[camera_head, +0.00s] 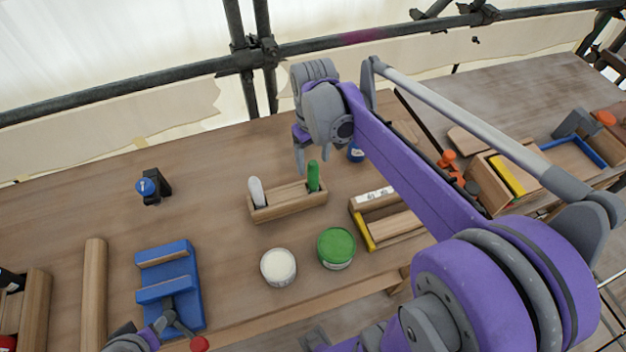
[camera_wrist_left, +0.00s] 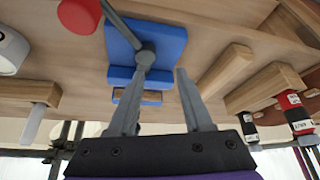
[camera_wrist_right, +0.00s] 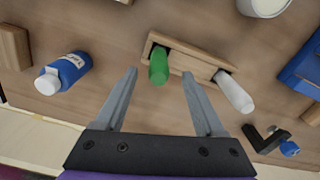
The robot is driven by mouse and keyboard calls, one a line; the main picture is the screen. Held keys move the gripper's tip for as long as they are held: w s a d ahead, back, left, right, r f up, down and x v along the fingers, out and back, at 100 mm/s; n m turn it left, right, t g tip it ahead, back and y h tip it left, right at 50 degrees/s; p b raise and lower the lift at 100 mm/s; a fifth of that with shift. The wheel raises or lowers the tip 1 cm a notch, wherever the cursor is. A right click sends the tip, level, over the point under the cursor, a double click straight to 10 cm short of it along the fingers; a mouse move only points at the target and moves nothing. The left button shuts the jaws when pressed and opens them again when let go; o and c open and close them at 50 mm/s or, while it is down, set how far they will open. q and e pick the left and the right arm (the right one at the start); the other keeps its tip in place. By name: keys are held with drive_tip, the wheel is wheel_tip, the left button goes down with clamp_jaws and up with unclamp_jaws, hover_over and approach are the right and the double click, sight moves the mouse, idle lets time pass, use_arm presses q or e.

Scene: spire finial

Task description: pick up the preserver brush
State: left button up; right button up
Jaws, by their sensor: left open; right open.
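Two brush handles stand in a wooden holder (camera_head: 290,202) mid-table: a green handle (camera_head: 313,176) at its right end and a white handle (camera_head: 257,192) at its left. No label shows which is the preserver brush, and any bristles are hidden in the holder. My right gripper (camera_wrist_right: 160,75) is open and empty. In the right wrist view the green handle (camera_wrist_right: 158,66) appears between its fingertips; contact cannot be told. The white handle (camera_wrist_right: 234,92) is right of the fingers there. My left gripper (camera_wrist_left: 162,72) is open near a blue cradle (camera_wrist_left: 150,42) at the table's front left.
A white-topped can (camera_head: 278,267) and a green-topped can (camera_head: 336,247) stand in front of the holder. A blue bottle (camera_wrist_right: 68,72) stands beside it. A red-ended grey tool (camera_wrist_left: 145,58) crosses the cradle. A wooden box (camera_head: 385,219) is to the right.

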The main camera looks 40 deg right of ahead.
sight(313, 172)
drive_tip(key=shift+w+f, duration=0.15)
drive_tip(key=shift+f, duration=0.2)
wheel_tip(313, 172, down, 5)
clamp_jaws()
idle(0.3)
